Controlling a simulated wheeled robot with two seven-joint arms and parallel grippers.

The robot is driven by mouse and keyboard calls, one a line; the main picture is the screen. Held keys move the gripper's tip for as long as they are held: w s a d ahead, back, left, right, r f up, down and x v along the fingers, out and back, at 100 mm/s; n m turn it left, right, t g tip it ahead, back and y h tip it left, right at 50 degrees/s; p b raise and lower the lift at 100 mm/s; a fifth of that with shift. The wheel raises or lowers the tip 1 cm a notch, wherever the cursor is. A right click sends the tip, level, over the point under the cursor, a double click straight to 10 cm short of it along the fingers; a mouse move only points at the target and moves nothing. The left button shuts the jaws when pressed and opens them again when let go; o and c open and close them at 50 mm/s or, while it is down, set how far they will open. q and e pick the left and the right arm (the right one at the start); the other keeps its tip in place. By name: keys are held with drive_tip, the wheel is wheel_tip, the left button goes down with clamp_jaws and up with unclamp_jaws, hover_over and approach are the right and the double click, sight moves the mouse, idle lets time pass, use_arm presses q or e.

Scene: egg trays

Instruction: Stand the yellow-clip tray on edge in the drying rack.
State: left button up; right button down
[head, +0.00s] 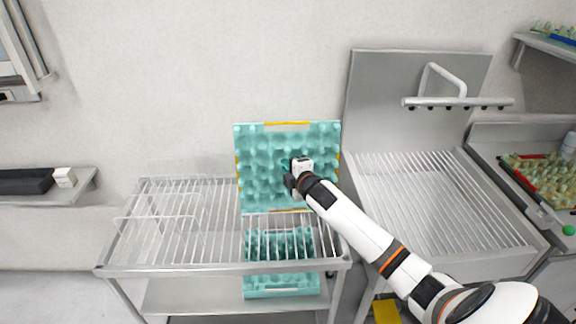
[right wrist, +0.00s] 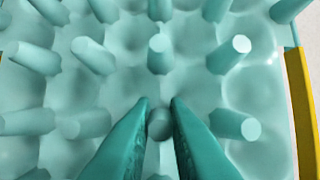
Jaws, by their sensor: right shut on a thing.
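The teal egg tray with yellow clips (head: 260,155) stands upright at the right part of the wire drying rack (head: 215,268), its face toward me. Yellow clips show on its top, side and bottom edges. My right gripper (head: 291,180) is at the middle right of the tray's face. In the right wrist view, its two teal fingers (right wrist: 159,105) are shut around one peg (right wrist: 160,125) of the tray. Whether the tray's lower edge touches the rack I cannot tell. My left gripper is not in view.
Another teal tray (head: 285,290) lies on the shelf below the rack. The rack's left part is empty, with wire dividers (head: 160,218). A metal sink with a ribbed drainer (head: 440,200) stands to the right.

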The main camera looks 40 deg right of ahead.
drive_tip(key=shift+f+b, duration=1.6)
drive_tip(key=shift+f, duration=1.05)
drive_tip(key=c, duration=1.3)
unclamp_jaws()
drive_tip(key=shift+c, duration=0.2)
drive_tip(key=p+v, duration=0.5)
drive_tip(key=v, duration=0.3)
